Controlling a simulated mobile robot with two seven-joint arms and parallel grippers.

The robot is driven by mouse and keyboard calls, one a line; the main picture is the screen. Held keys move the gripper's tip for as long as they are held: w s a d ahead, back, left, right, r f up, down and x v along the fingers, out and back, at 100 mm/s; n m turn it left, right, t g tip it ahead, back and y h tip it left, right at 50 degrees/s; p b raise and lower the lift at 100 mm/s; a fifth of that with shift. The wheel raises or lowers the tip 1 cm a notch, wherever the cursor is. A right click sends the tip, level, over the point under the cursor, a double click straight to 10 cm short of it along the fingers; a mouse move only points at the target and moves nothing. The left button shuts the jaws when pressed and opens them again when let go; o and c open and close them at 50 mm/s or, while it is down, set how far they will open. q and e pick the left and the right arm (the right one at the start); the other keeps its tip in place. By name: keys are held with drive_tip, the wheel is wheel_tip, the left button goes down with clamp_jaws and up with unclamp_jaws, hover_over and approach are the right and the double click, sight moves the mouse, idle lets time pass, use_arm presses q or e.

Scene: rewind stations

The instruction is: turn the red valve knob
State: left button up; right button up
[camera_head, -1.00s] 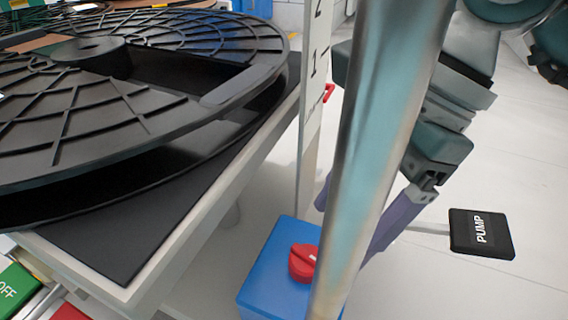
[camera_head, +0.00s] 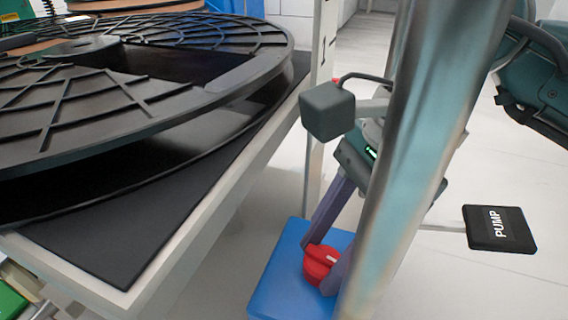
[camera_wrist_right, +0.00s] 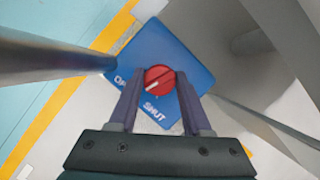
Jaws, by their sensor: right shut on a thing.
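The red valve knob (camera_head: 318,262) sits on top of a blue box (camera_head: 277,275) low at the lower middle of the head view. My right gripper (camera_head: 322,266) points down with its purple fingers on either side of the knob, shut on it. In the right wrist view the round red knob (camera_wrist_right: 159,79) lies between the fingertips (camera_wrist_right: 158,84). Its pale pointer mark aims down-left, between the partly covered "OPEN" lettering and the "SHUT" lettering on the blue plate (camera_wrist_right: 150,45). My left gripper is not in view.
A large black reel (camera_head: 150,90) on a white-edged table (camera_head: 215,185) fills the left. A metal pole (camera_head: 405,150) stands in front of my right arm. A black PUMP sign (camera_head: 499,229) is at the right. Pale floor lies around the box.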

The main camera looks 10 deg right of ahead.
drive_tip(key=shift+d, duration=0.1)
clamp_jaws()
drive_tip(key=shift+r+p, duration=0.1)
drive_tip(key=shift+p, duration=0.2)
drive_tip(key=shift+s+r+m+t+p, duration=0.1)
drive_tip(key=shift+m+t+p, duration=0.3)
drive_tip(key=shift+m+p, duration=0.65)
drive_tip(key=shift+m, duration=0.45)
drive_tip(key=shift+f, duration=0.25)
drive_tip(key=o, duration=0.7)
unclamp_jaws()
drive_tip(key=shift+d, duration=0.1)
drive_tip(key=shift+r, duration=0.1)
